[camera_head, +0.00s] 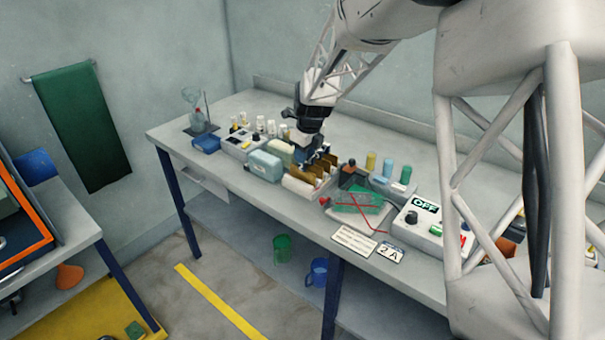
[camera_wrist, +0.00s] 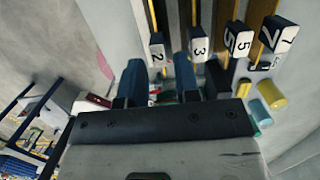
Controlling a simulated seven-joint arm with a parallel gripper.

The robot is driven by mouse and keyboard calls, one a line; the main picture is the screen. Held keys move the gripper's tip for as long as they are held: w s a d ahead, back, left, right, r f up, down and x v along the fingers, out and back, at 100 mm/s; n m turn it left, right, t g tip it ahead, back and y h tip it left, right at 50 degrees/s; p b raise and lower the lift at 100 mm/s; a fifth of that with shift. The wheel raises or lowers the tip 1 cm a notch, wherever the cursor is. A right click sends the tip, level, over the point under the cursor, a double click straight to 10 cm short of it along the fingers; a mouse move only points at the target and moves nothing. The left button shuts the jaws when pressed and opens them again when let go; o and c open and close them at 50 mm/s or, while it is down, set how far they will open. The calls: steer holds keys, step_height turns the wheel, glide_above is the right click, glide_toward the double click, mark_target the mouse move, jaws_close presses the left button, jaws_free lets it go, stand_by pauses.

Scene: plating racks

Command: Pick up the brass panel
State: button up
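Several brass panels (camera_head: 319,168) stand upright in a pale rack (camera_head: 299,187) on the bench. In the wrist view their dark-topped labels read 2 (camera_wrist: 157,49), 3 (camera_wrist: 199,47), 5 (camera_wrist: 239,43) and 7 (camera_wrist: 279,36). Thin golden edges show behind some of these labels. My gripper (camera_head: 309,158) is right over the rack in the head view. In the wrist view its two blue fingers (camera_wrist: 160,68) are spread apart, with label 2 just beyond the gap between them. I see nothing held. Whether a finger touches a panel is unclear.
A teal box (camera_head: 263,165) stands left of the rack. Coloured cylinders (camera_head: 388,168) stand to its right. A clear tray (camera_head: 358,207) with green contents and red wire lies in front right, beside a control box marked OFF (camera_head: 420,222). The bench's front edge is close.

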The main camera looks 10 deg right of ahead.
mark_target(302, 168)
steer(key=shift+w+a+f, duration=0.1)
steer(key=shift+a+f, duration=0.05)
steer(key=shift+f, duration=0.7)
steer(key=shift+w+a+f, duration=0.1)
steer(key=shift+f, duration=0.75)
steer(key=shift+w+a+f, duration=0.1)
steer(key=shift+a+f, duration=0.05)
steer(key=shift+f, duration=0.7)
jaws_close()
